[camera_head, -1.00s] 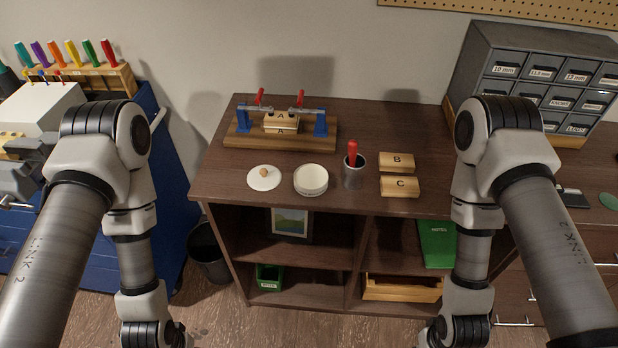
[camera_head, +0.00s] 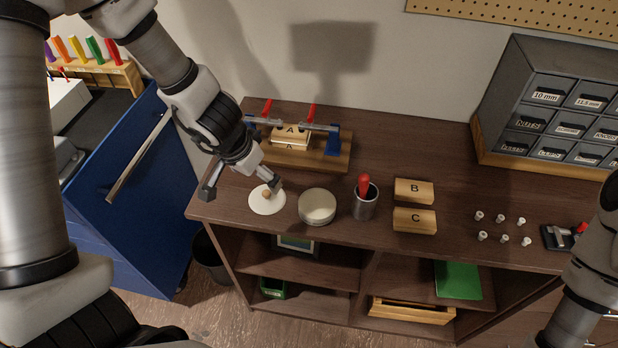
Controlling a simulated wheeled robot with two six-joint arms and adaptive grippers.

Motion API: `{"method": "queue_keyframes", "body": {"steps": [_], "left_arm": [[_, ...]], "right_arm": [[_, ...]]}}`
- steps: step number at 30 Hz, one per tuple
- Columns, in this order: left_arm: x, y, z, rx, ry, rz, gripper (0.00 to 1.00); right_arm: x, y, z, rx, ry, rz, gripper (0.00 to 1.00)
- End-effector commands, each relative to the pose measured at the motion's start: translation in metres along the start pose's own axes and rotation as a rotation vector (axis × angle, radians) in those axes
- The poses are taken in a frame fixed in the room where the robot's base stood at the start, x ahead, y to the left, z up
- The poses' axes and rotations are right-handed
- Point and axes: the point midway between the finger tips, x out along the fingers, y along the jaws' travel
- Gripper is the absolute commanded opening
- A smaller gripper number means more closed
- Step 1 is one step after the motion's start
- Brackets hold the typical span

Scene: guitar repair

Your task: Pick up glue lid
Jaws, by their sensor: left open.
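The glue lid (camera_head: 262,207) is a flat white disc with a small wooden knob, lying on the dark brown bench top left of the round white-sided glue pot (camera_head: 317,207). My left gripper (camera_head: 241,188) is open and empty above the left part of the bench. Its right finger overlaps the lid's far edge near the knob; its left finger is apart to the left of the lid. I cannot tell whether the right finger touches the lid. Only part of my right arm shows at the right edge; its gripper is out of view.
A metal cup (camera_head: 365,204) with a red-handled tool stands right of the pot. Wooden blocks B (camera_head: 414,191) and C (camera_head: 415,221) lie beyond it, then several small white pegs. A clamp jig (camera_head: 335,160) stands behind, partly hidden by my left arm. A drawer cabinet (camera_head: 540,65) is at right.

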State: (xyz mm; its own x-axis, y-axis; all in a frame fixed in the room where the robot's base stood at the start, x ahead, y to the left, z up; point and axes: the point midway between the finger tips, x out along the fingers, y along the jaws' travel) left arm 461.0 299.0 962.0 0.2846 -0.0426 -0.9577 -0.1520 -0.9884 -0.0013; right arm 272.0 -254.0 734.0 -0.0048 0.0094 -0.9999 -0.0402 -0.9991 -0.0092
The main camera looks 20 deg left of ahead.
Motion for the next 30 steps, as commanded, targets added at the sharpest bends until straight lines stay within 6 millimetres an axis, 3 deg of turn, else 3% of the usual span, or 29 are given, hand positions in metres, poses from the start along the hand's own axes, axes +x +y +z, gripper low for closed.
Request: {"method": "queue_keyframes", "body": {"steps": [15, 23, 27, 30], "left_arm": [[0.076, 0.004, 0.006, 0.005, 0.003, 0.002, 0.97], [0.075, 0.004, 0.004, 0.005, 0.003, 0.002, 0.97], [0.075, 0.004, 0.004, 0.005, 0.002, 0.002, 0.48], [0.075, 0.004, 0.004, 0.005, 0.002, 0.002, 0.19]], "right_arm": [[0.074, 0.000, 0.001, -0.001, -0.001, 0.000, 0.27], [0.071, 0.000, 0.000, -0.001, 0.000, 0.000, 0.27], [0.071, 0.000, 0.000, -0.001, 0.000, 0.000, 0.27], [0.071, 0.000, 0.000, -0.001, -0.001, 0.000, 0.27]]}}
